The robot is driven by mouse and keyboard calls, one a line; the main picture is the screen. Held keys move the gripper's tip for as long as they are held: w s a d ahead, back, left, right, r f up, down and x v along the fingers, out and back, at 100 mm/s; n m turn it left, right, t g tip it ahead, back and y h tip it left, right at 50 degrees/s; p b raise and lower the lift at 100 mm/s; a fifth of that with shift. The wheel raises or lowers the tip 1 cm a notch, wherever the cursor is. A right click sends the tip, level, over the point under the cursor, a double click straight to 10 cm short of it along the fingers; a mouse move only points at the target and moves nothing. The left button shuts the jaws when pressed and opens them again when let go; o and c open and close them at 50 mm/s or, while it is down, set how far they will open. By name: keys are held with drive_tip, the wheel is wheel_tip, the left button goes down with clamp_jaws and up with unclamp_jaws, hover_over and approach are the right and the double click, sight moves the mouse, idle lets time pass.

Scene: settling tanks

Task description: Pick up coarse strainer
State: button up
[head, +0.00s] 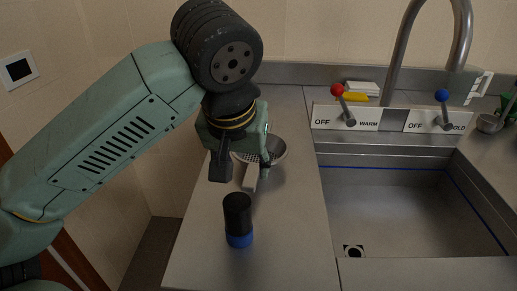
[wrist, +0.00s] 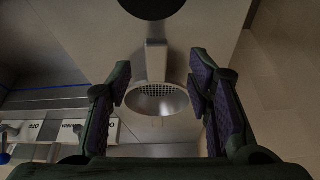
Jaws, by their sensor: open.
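The coarse strainer is a metal bowl with a mesh part and a pale block-like handle. In the head view its bowl (head: 277,149) sits on the steel counter, partly hidden behind my gripper (head: 242,172), and the handle points toward the near side. In the wrist view the strainer (wrist: 158,104) lies between the two fingers of my gripper (wrist: 160,84), with its handle toward the top. The fingers are spread apart, with gaps visible on both sides of the strainer. My gripper is above it; the exact height is hard to tell.
A black and blue cylinder (head: 238,220) stands on the counter (head: 290,240) just nearer than the handle. The sink (head: 405,210) is to the right, with a curved faucet (head: 398,50) and two levers marked OFF, red (head: 338,90) and blue (head: 442,96). A yellow item (head: 355,97) lies behind.

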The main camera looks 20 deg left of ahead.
sight(250, 179)
drive_tip(key=x, duration=0.2)
drive_tip(key=p+x, duration=0.1)
drive_tip(key=x, duration=0.1)
drive_tip(key=p+x, duration=0.1)
drive_tip(key=x, duration=0.2)
drive_tip(key=shift+w+d, duration=0.2)
drive_tip(key=shift+w, duration=0.2)
drive_tip(key=shift+c, duration=0.3)
clamp_jaws()
drive_tip(key=shift+r, duration=0.1)
